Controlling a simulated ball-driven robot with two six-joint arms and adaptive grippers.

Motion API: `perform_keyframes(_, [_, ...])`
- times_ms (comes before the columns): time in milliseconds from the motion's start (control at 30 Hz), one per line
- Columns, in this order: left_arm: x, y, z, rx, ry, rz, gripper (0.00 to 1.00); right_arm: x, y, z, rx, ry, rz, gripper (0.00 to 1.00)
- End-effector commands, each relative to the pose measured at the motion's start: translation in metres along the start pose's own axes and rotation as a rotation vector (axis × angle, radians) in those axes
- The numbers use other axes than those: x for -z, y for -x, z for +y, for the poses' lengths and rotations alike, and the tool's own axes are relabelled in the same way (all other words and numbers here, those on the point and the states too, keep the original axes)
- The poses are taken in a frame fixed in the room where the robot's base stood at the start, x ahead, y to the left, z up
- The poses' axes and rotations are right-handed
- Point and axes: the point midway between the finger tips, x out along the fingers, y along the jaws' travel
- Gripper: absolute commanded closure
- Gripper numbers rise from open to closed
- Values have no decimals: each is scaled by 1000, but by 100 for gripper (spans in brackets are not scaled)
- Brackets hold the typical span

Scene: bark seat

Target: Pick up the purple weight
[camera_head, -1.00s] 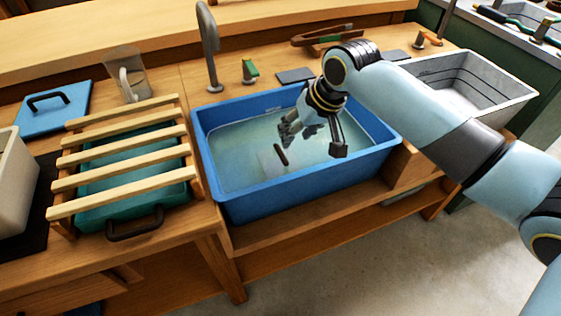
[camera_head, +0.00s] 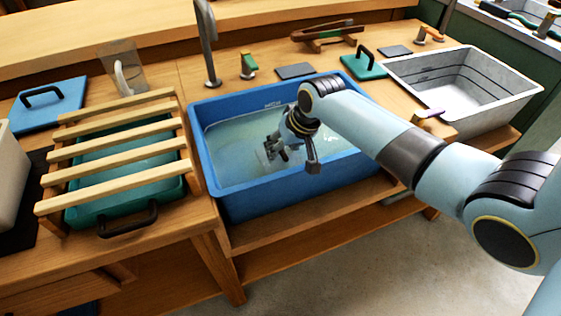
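My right gripper (camera_head: 275,149) points down inside the blue tub (camera_head: 281,198), at or in the water, well to the left of the purple piece. Its fingers are dark and too small to tell whether they are apart. My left gripper is out of view.
The grey basin (camera_head: 512,103) stands empty at the right. A green lid with a handle (camera_head: 365,66) lies behind the blue tub. A wooden slatted rack (camera_head: 110,178) over a teal tray is at the left. A tall tap (camera_head: 208,45) rises behind the tub.

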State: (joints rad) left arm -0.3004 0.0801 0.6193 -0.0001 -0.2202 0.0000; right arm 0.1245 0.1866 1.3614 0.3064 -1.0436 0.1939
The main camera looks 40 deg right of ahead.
Motion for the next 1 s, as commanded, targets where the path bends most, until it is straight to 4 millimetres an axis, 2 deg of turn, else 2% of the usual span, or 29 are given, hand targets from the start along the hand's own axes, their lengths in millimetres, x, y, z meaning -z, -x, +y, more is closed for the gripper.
perform_keyframes(33, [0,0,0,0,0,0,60,0,0,0,0,0,0,59])
perform_keyframes(300, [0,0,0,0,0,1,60,0,0,0,0,0,0,94])
perform_keyframes(367, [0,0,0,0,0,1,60,0,0,0,0,0,0,100])
perform_keyframes(867, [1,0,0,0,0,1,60,1,1,0,1,1,3,100])
perform_keyframes(1000, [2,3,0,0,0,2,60,4,7,-2,1,1,5,100])
